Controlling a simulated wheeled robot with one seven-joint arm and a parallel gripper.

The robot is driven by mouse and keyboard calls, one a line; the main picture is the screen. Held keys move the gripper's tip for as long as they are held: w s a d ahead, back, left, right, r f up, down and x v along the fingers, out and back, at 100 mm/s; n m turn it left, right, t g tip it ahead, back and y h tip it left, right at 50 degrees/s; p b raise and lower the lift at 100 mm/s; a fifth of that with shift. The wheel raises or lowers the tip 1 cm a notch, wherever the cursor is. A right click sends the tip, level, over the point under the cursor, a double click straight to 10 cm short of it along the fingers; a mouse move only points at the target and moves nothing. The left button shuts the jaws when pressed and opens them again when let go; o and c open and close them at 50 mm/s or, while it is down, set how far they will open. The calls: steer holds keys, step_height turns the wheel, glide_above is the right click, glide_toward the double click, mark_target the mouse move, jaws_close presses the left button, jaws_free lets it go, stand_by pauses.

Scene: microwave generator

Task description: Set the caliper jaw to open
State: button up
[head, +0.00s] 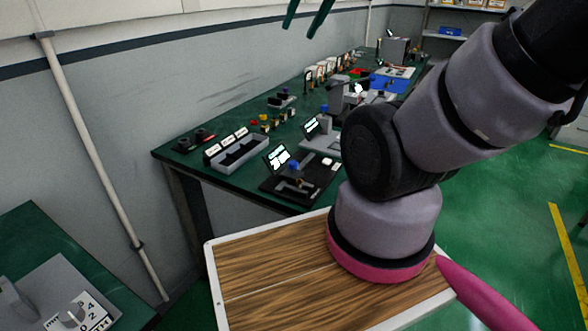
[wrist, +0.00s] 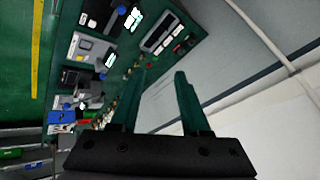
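My gripper (head: 301,31) shows at the top of the head view as two dark green fingers, high above the bench. In the wrist view my gripper (wrist: 158,74) has its fingers apart with nothing between them. A black-based device (head: 302,186) with a lit screen and a blue knob stands at the bench's near edge; it also shows at the top of the wrist view (wrist: 97,13). It may hold the caliper, but its jaw is too small to make out. A grey-based device (head: 322,138) with a screen stands behind it.
The green bench (head: 180,157) runs along the wall. A grey tray (head: 239,153), small coloured parts and a blue box (head: 391,80) also stand on it. Another green table (head: 30,243) is at lower left. Open floor (head: 505,210) lies at right.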

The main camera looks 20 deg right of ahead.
steer(key=shift+o, duration=0.9)
steer(key=w+f+g, duration=0.1)
steer(key=w+f, duration=0.3)
steer(key=w, duration=0.1)
steer(key=shift+w+d+f+g, duration=0.2)
steer(key=shift+d+g, duration=0.1)
steer(key=shift+d, duration=0.1)
steer(key=n+g+h, duration=0.2)
steer(key=n+g, duration=0.1)
steer(key=g, duration=0.2)
glide_above(293, 162)
step_height(293, 162, down, 25)
step_height(293, 162, down, 10)
steer(key=shift+s+r, duration=0.1)
jaws_close()
